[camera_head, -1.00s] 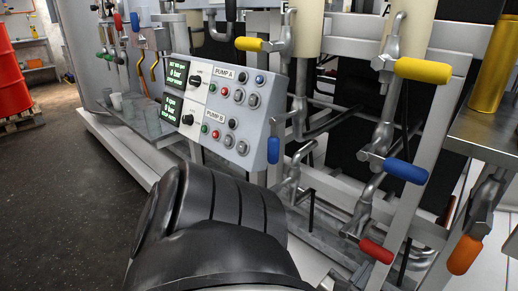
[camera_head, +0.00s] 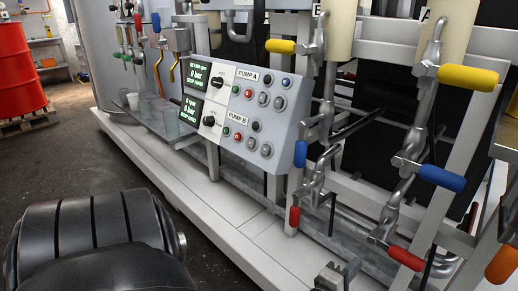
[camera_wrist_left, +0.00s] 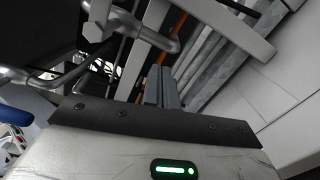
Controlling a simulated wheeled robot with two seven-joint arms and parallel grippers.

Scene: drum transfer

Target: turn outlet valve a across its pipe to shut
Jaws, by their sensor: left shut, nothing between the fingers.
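The column lettered A (camera_head: 427,14) stands at the right in the head view. On its pipework are a yellow valve handle (camera_head: 468,76), a blue handle (camera_head: 442,177) and a red handle (camera_head: 406,257), all sticking out to the right of the pipe. I cannot tell which is outlet valve a, as no valve label is readable. My left gripper (camera_head: 337,274) is at the bottom edge of the head view, below and left of this red handle, apart from it. In the left wrist view its fingers (camera_wrist_left: 163,88) are together and empty. My right gripper is out of view.
Left of column A, another pipe line has yellow (camera_head: 281,46), blue (camera_head: 299,155) and red (camera_head: 293,220) handles. The pump control panel (camera_head: 240,105) stands beside it. An orange handle (camera_head: 502,265) is at the lower right. Frame bars and pipes crowd around the valves.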

